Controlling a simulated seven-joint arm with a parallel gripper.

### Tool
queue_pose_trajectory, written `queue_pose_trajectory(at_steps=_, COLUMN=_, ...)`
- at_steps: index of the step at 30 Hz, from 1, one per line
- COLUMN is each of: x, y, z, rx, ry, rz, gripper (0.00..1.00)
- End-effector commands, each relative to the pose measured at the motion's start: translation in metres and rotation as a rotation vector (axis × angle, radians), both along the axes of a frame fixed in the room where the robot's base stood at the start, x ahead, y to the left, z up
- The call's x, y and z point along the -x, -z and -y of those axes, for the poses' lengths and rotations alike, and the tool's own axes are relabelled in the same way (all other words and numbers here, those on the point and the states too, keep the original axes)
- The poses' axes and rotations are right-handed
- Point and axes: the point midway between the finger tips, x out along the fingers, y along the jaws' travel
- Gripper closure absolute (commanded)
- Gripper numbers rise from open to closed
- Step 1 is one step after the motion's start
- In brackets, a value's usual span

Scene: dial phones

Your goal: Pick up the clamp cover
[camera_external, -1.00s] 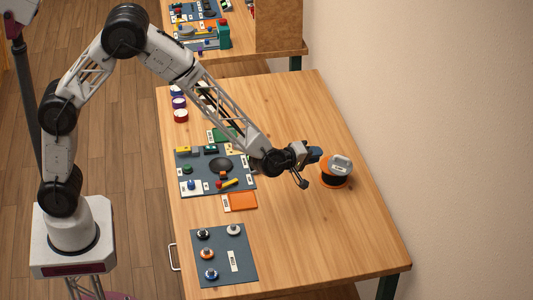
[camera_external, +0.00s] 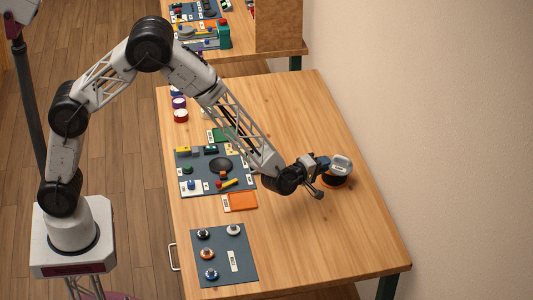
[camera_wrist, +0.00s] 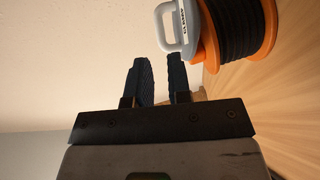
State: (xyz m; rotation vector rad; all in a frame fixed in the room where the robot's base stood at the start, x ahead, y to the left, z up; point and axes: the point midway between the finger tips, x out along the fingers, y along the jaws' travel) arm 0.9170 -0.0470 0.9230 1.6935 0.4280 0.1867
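A light grey piece with a loop handle and a small printed label, which looks like the clamp cover (camera_external: 342,163), sits at the top of an orange-rimmed black spool (camera_external: 334,180). In the wrist view the grey piece (camera_wrist: 181,28) is at the upper middle, beside the spool (camera_wrist: 240,30). My gripper (camera_external: 323,178) is just left of the spool in the external view. In the wrist view my gripper (camera_wrist: 160,65) has its two dark fingers apart with nothing between them. The grey piece lies beyond the fingertips, slightly to the right, with no visible contact.
The spool stands near the wall side of the wooden table (camera_external: 340,235). A dark mat with small parts (camera_external: 205,172), an orange plate (camera_external: 240,201) and a second mat with several knobs (camera_external: 224,256) lie left of it. The table's front right is clear.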

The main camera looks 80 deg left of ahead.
Motion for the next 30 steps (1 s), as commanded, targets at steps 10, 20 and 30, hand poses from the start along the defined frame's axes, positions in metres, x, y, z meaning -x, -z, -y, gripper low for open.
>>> queue_pose_trajectory(at_steps=10, x=-0.017, y=0.001, z=-0.007, rx=0.000, ry=0.000, rz=0.001, gripper=0.82)
queue_pose_trajectory(at_steps=20, x=-0.017, y=0.002, z=-0.007, rx=0.000, ry=0.000, rz=0.001, gripper=0.82)
queue_pose_trajectory(at_steps=30, x=-0.034, y=0.005, z=-0.014, rx=-0.001, ry=0.000, rz=0.001, gripper=0.82)
